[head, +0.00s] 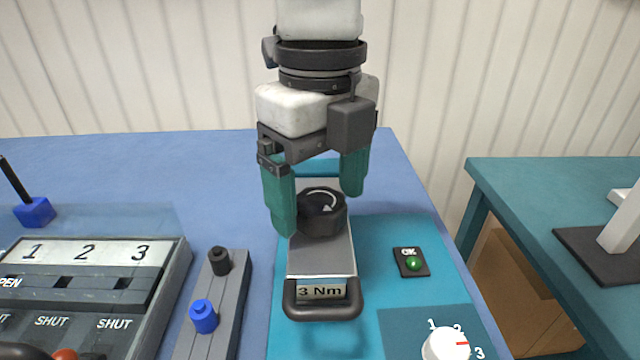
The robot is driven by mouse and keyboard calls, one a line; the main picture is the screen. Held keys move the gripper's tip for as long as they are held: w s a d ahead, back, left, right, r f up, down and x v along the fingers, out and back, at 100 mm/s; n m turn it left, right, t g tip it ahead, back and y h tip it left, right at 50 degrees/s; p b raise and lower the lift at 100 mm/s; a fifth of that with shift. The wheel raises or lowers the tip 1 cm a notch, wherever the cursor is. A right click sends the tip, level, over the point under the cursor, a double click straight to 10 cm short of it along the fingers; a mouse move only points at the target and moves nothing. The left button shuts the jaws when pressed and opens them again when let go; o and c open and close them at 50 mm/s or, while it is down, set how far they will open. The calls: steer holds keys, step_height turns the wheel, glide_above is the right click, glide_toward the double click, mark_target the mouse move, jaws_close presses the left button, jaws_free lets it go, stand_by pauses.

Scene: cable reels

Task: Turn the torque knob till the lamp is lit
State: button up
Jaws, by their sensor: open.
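The black torque knob (322,222) has a white curved arrow on top and sits on a grey device (312,262) with a "3 Nm" label and a dark front handle. My gripper (320,211) points down over it, open, with one green finger left of the knob and the other at its right rear. The left finger overlaps the knob's edge in view; I cannot tell whether either finger touches it. The lamp (413,264), a small green dome marked "OK", is on a black plate right of the device. I cannot tell for sure whether it glows.
A white dial (446,344) with numbers 1 to 3 is at the lower right, its red mark toward the right. A grey rail (228,290) with black and blue pegs and a numbered switch panel (90,248) stand left. A second table (550,190) is right, across a gap.

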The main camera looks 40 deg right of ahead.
step_height(320, 180, up, 11)
steer(key=p, duration=0.8)
steer(key=shift+s+f, duration=0.1)
steer(key=shift+f, duration=0.1)
